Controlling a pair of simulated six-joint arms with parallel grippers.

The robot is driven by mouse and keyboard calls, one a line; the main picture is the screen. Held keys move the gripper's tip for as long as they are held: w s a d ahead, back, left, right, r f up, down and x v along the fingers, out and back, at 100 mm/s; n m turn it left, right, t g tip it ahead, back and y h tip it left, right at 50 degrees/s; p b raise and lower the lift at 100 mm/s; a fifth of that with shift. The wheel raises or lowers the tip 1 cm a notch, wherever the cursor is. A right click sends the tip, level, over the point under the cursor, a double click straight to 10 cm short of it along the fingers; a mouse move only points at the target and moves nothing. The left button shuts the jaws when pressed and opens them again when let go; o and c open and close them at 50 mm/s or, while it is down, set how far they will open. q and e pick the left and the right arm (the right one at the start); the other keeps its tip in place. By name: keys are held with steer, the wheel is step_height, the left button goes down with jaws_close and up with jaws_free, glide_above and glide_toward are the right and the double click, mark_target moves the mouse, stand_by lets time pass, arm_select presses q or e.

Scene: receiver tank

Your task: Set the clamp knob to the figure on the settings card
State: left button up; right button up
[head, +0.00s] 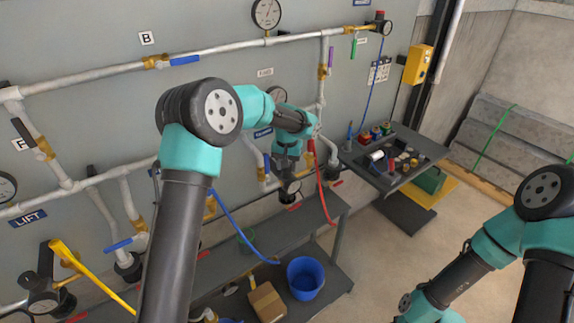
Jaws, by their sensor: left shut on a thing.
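My left gripper (288,174) is in front of the panel, below a round gauge, pointing down. It is shut on a small dark part at the pipe's lower end, which looks like the clamp knob (289,187). The fingers mostly hide this part, and its figures cannot be read. A white card with dark marks (379,71), which may be the settings card, is on the panel at upper right. Its print is too small to read. My right arm is at lower right, with its gripper out of view.
A red hose (322,185) hangs just right of my left gripper. A dark tray (398,162) with several small items stands farther right. A blue bucket (305,277) and a cardboard piece (267,301) are on the low shelf. Pipes cross the panel; floor at centre right is clear.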

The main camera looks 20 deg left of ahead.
arm_select(q)
steer(key=shift+m, duration=0.8)
steer(key=o, duration=0.9)
steer(key=shift+o, duration=0.2)
steer(key=shift+r, duration=0.15)
step_height(320, 180, up, 17)
